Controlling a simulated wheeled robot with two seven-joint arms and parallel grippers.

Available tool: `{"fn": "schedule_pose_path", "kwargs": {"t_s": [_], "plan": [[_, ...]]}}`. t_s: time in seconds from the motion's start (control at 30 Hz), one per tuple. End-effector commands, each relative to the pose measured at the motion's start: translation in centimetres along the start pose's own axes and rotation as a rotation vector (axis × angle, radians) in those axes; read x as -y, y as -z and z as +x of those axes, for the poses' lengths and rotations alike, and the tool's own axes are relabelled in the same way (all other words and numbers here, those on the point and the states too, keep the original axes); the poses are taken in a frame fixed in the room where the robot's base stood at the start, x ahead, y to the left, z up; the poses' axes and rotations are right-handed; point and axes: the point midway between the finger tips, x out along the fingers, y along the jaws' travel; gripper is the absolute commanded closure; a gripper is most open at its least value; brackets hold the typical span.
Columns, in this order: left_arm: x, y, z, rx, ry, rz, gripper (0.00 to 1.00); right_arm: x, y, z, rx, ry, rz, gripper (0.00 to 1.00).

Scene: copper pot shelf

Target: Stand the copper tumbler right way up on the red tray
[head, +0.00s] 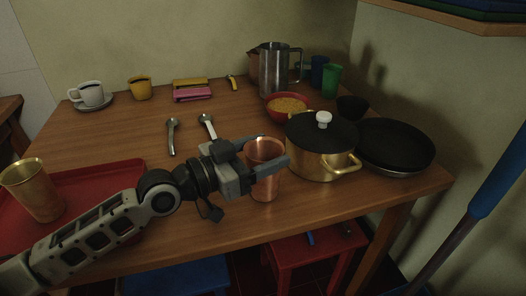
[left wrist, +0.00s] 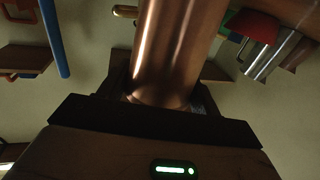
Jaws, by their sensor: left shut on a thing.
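The copper tumbler (head: 265,181) is upright, mouth up, near the table's front edge, left of the brass pot. My left gripper (head: 264,164) is shut around its side; I cannot tell whether its base touches the table. In the left wrist view the tumbler (left wrist: 174,50) fills the space between the fingers (left wrist: 160,100). The red tray (head: 108,182) lies at the left of the table, partly hidden behind my left arm. A brass-coloured tumbler (head: 34,190) stands on its left part. My right gripper is not in view.
The brass pot (head: 318,165) with a black lid stands close right of the tumbler, a black pan (head: 395,146) beyond it. A red bowl (head: 287,106) and steel pitcher (head: 273,70) are behind. Two spoons (head: 173,137) lie mid-table. Red stool (head: 315,250) below.

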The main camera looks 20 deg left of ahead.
Motion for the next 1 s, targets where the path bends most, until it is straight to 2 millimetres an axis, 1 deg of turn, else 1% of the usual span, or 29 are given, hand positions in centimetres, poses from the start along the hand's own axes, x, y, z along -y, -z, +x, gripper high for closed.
{"fn": "schedule_pose_path", "kwargs": {"t_s": [0.07, 0.1, 0.17, 0.2, 0.43, 0.57, 0.6, 0.67, 0.93, 1.0], "plan": [[0.0, -0.2, 0.0, -0.001, 0.0, 0.001, 0.64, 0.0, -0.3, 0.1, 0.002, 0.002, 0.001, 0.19], [0.0, -0.3, 0.0, 0.0, 0.0, 0.0, 0.34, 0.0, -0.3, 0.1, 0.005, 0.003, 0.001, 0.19], [0.0, -0.2, 0.0, 0.0, 0.0, 0.0, 0.17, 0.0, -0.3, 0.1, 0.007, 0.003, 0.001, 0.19], [0.0, -0.2, 0.0, 0.0, 0.0, 0.0, 0.15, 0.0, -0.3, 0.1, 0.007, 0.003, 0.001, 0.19], [0.0, -0.2, 0.0, 0.0, 0.0, 0.0, 0.15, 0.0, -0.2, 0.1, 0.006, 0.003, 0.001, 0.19], [0.0, 0.4, 0.0, -0.001, 0.0, 0.0, 0.15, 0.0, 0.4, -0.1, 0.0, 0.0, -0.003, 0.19], [0.1, 0.0, -0.5, 0.003, 0.001, 0.002, 0.15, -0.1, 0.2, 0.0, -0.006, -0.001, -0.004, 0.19], [0.1, -0.2, -1.4, 0.005, 0.002, 0.002, 0.15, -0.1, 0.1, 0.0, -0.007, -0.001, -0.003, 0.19], [-0.1, -0.2, -6.4, 0.01, -0.004, 0.005, 0.15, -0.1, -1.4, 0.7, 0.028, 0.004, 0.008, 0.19], [0.1, -0.2, -7.5, 0.011, 0.003, 0.002, 0.15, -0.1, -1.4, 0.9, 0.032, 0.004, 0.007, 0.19]]}}
